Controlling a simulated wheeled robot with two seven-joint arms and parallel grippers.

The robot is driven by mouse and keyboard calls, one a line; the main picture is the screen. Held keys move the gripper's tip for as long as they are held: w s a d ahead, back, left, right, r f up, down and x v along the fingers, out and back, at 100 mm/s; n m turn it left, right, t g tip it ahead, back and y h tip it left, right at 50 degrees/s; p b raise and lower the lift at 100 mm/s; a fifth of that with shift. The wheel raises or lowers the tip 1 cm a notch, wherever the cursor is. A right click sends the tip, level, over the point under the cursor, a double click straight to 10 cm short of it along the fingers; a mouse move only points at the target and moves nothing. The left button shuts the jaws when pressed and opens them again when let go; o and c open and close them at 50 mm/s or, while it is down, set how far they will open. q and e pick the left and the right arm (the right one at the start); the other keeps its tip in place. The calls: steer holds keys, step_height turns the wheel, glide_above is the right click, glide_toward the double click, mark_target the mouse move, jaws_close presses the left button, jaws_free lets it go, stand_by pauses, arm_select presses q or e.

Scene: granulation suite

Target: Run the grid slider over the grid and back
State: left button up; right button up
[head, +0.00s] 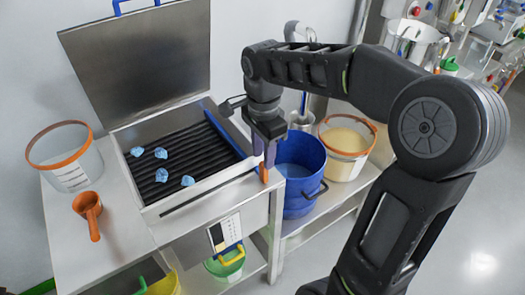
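The grid (180,150) is a set of dark parallel bars in an open steel housing. Several light blue lumps lie on its left half. A blue strip (224,133), which looks like the grid slider, lies along the grid's right end. My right gripper (265,160) points down at the housing's front right corner, close to the strip's near end. An orange part (263,173) shows just below the gripper. My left gripper is out of view.
The steel lid (145,60) stands open behind the grid. An orange scoop (90,214) and a clear orange-rimmed tub (70,165) stand left. A blue bucket (298,180) and an orange-rimmed tub of pale powder (345,142) stand right, close to my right arm.

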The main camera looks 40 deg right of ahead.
mark_target(262, 181)
steer(key=shift+f, duration=3.95)
jaws_close()
steer(key=shift+a, duration=0.1)
steer(key=shift+w+a+r+b, duration=0.1)
steer(key=shift+a+b, duration=0.6)
steer(key=shift+a, duration=2.75)
steer(key=shift+w+a+r+b, duration=0.1)
steer(key=shift+a+b, duration=0.6)
steer(key=shift+a, duration=2.75)
